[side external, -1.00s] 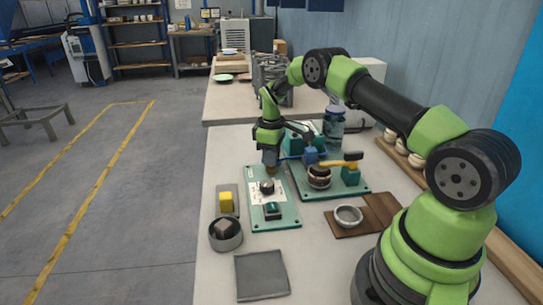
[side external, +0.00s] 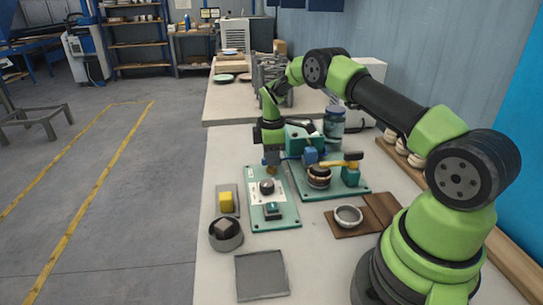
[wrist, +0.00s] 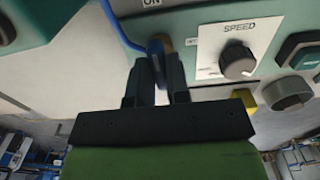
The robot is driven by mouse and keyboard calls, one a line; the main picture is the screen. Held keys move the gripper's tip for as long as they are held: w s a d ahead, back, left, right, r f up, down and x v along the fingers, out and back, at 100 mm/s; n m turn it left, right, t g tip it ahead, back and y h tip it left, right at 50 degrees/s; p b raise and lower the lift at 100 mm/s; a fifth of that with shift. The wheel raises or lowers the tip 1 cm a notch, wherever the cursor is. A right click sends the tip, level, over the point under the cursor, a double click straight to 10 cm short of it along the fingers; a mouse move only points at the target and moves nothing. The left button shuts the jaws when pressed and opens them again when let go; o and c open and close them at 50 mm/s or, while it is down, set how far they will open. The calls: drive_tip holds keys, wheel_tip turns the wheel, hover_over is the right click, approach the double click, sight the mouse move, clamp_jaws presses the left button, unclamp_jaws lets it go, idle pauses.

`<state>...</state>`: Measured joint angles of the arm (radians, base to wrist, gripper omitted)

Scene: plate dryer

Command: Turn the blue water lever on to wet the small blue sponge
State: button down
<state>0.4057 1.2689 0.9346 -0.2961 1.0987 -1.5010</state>
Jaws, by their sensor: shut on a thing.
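My gripper (wrist: 160,80) is shut on the end of the blue lever (wrist: 130,38), seen in the wrist view as a thin curved blue bar with a thicker tip between the fingers. The "ON" label lies just above it. In the side view my gripper (side external: 271,163) hangs over the far end of the panel with the dark knob, and the blue bar runs to its right. A blue block (side external: 310,154) stands at the bar's right end; I cannot tell whether it is the small blue sponge. My fingers' contact is too small to see there.
The panel (side external: 273,212) carries a SPEED knob (wrist: 238,62) and a teal switch (side external: 272,211). A yellow block (side external: 226,202), a round grey container (side external: 226,241) and a grey mat (side external: 262,275) are nearby. A yellow handle (side external: 338,164) and a bowl (side external: 348,214) lie right.

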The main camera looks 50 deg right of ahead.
drive_tip(key=c, duration=1.1)
unclamp_jaws()
drive_tip(key=shift+r, duration=0.1)
wheel_tip(320, 180, up, 9)
drive_tip(key=shift+r, duration=0.4)
